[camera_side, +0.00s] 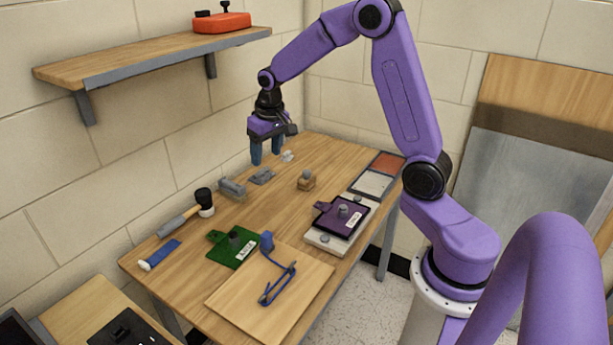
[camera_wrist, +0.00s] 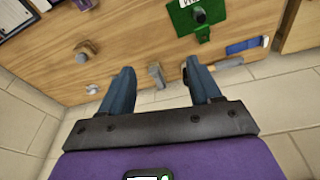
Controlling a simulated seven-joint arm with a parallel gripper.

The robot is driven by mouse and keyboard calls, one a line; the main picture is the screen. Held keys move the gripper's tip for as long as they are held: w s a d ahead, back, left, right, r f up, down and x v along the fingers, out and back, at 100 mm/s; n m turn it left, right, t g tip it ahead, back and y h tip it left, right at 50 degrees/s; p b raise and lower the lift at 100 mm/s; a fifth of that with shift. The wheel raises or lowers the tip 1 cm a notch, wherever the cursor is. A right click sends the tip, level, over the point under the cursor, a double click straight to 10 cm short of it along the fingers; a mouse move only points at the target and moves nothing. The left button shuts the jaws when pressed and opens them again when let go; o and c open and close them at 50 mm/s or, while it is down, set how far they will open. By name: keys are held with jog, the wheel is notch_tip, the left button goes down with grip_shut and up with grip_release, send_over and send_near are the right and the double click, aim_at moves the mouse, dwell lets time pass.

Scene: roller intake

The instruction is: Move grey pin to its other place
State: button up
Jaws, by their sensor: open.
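Several grey pin-like pieces show, and I cannot tell which one is the task's grey pin. One grey pin (camera_side: 307,173) stands on a small wooden block (camera_side: 306,184); it also shows in the wrist view (camera_wrist: 81,57). Another grey pin (camera_side: 343,210) stands on the purple plate (camera_side: 327,220), and a low grey one (camera_side: 325,238) is on the pale board below it. The green plate (camera_side: 219,250) carries a dark pin (camera_side: 234,238). My gripper (camera_side: 266,157) is open and empty above the table's back part, over a small grey fitting (camera_wrist: 156,72).
A grey block (camera_side: 232,188), a mallet (camera_side: 180,222) and a blue-handled tool (camera_side: 163,253) lie along the wall side. A shelf (camera_side: 150,57) projects from the wall at the left.

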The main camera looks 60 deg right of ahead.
jog(key=w+d+f+m, duration=0.1)
jog(key=w+d+m, duration=0.1)
jog(key=d, duration=0.4)
jog(key=w+d+f+m, duration=0.1)
jog(key=d+f+m, duration=0.1)
jog(key=d, duration=0.4)
jog(key=m+h, duration=0.2)
jog(key=m, duration=0.1)
send_near(307, 171)
jog(key=x, duration=0.2)
jog(key=shift+d+f, duration=0.3)
jog(key=shift+d, duration=0.1)
jog(key=shift+a+x, duration=0.15)
jog(key=shift+x, duration=1.45)
jog(key=shift+a+x, duration=0.2)
jog(key=shift+x, duration=1.4)
jog(key=shift+w, duration=0.15)
grip_shut()
jog(key=shift+r, duration=0.1)
